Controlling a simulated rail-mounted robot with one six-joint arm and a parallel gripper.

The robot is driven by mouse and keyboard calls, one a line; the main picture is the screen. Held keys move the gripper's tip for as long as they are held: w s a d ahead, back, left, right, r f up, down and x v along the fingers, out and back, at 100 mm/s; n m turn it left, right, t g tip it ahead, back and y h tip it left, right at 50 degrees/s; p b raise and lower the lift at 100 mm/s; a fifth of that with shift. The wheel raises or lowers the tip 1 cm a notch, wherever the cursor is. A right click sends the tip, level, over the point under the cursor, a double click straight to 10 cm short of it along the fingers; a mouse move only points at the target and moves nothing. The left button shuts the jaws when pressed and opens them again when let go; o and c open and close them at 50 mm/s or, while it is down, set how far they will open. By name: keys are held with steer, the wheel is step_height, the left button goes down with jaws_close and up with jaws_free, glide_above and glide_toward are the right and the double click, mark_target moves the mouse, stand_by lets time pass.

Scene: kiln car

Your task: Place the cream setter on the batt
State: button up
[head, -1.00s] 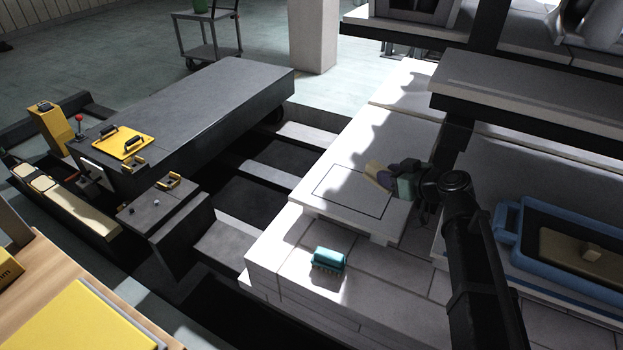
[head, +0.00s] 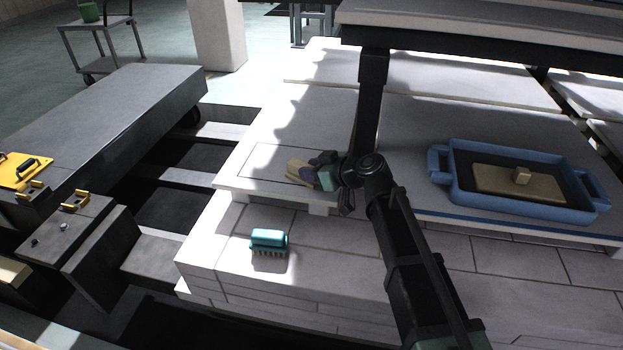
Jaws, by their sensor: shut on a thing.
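The cream setter (head: 297,167) is a small pale piece in the head view, held at the tip of my gripper (head: 320,171). My gripper is shut on it, and its dark and green parts hide the setter's right end. The setter is over the right part of a thin dark outlined rectangle on the batt (head: 255,143), a pale flat slab near the middle of the view. I cannot tell whether the setter touches the batt or hangs just above it.
A teal brush (head: 268,240) lies on the pale blocks in front of the batt. A blue tray (head: 440,190) at right holds a tan plate with a knob (head: 522,176). A dark post (head: 369,105) stands behind my gripper, under a shelf (head: 450,38).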

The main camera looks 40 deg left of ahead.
steer(key=shift+f, duration=0.1)
steer(key=o, duration=1)
steer(key=shift+d+r, duration=0.15)
steer(key=shift+r, duration=0.3)
steer(key=p+v, duration=0.4)
steer(key=v, duration=0.7)
steer(key=shift+d+p, duration=0.3)
steer(key=shift+p, duration=0.05)
